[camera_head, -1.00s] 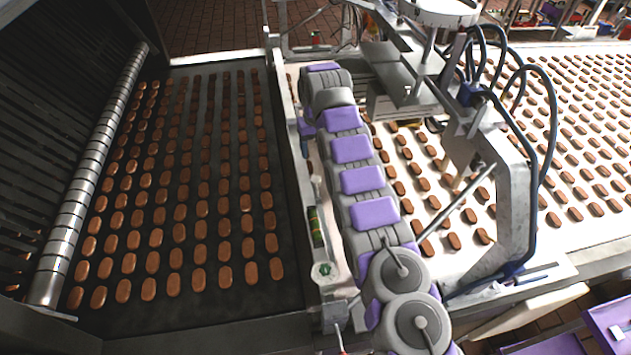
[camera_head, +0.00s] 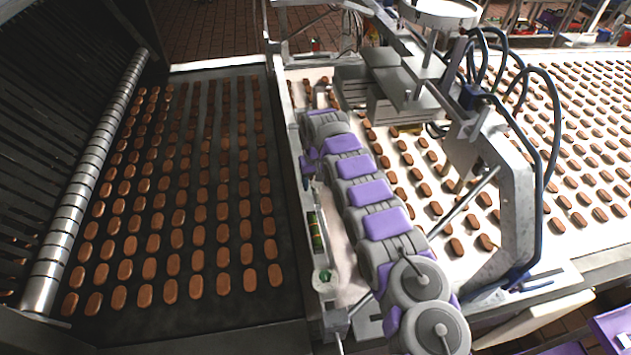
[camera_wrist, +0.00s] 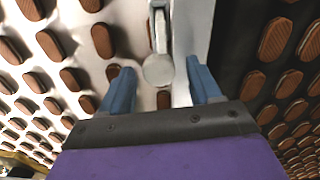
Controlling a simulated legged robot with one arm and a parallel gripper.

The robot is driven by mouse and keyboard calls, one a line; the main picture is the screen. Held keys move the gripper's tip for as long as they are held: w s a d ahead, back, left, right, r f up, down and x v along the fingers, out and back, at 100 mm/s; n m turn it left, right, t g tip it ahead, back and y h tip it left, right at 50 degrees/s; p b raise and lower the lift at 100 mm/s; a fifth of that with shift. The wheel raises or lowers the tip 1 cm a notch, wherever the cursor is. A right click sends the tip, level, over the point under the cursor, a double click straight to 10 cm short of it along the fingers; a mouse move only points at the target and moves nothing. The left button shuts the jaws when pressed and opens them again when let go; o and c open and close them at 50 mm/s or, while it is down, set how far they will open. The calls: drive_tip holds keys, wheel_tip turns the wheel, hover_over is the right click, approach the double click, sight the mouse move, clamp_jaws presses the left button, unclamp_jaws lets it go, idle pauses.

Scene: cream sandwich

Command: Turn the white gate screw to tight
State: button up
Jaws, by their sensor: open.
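My gripper (camera_wrist: 160,65) is open in the wrist view, with one blue finger on each side. A pale grey-white piece with a round end, which looks like the white gate screw (camera_wrist: 158,71), shows between the fingers. Neither finger visibly touches it. It lies over a light metal rail at the edge of the white belt. In the head view my gripper (camera_head: 308,166) is a small purple part at the far end of my arm, beside the rail between the belts. The screw is not clearly visible there.
A dark belt (camera_head: 215,312) with rows of brown biscuits lies left, and a white belt (camera_head: 590,240) with more biscuits lies right. A metal machine frame (camera_head: 515,200) with blue hoses stands close right of my arm. A small round fixture (camera_head: 323,281) sits on the near rail.

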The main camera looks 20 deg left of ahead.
drive_tip(key=c, duration=1)
drive_tip(key=shift+c, duration=0.2)
drive_tip(key=shift+m, duration=0.5)
drive_tip(key=m, duration=0.4)
drive_tip(key=shift+m, duration=0.3)
drive_tip(key=shift+m+b, duration=0.3)
drive_tip(key=shift+m, duration=2.3)
